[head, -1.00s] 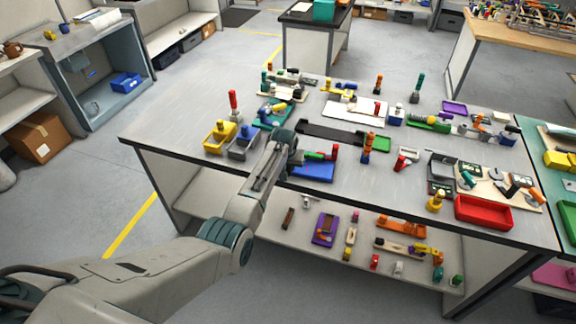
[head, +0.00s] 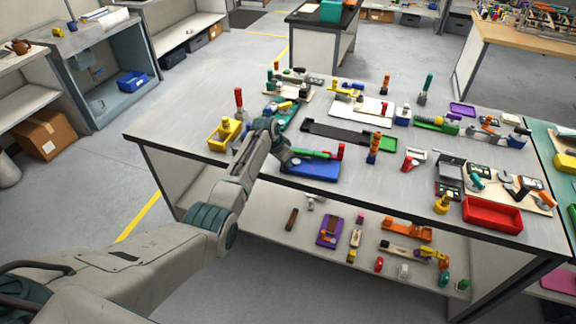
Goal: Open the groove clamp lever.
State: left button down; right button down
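A clamp with a blue base (head: 312,170), a green bar (head: 309,153) and a red upright tip (head: 340,151) lies near the table's front edge. I cannot tell for sure whether this is the groove clamp; several other clamps stand on the table. My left gripper (head: 284,154) is at the left end of the green bar, over the left side of the blue base. Its fingers are too small and hidden by the wrist to show whether they are open or touch the bar. My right gripper is not in view.
A long black tray (head: 335,133) lies just behind the blue base. A red tray (head: 492,214) sits at the front right.

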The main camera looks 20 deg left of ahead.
pick_arm(q)
jog(key=m+b, duration=0.2)
jog(key=w+a+m+g+h+b, duration=0.1)
jog(key=b, duration=0.1)
jog(key=a+m+b, duration=0.1)
jog(key=m+b, duration=0.1)
jog(key=shift+w+f+m+g+h+b, duration=0.1)
jog(key=shift+w+m+g+h+b, duration=0.2)
jog(key=shift+w+h+b, duration=0.1)
jog(key=c, duration=1.3)
grip_release()
jog(key=shift+d, duration=0.1)
jog(key=shift+r, duration=0.2)
jog(key=b+v, duration=0.2)
jog(key=v, duration=0.8)
jog(key=shift+s+r+b, duration=0.1)
jog(key=shift+r+b, duration=0.2)
jog(key=shift+b, duration=0.05)
jog(key=shift+f, duration=0.1)
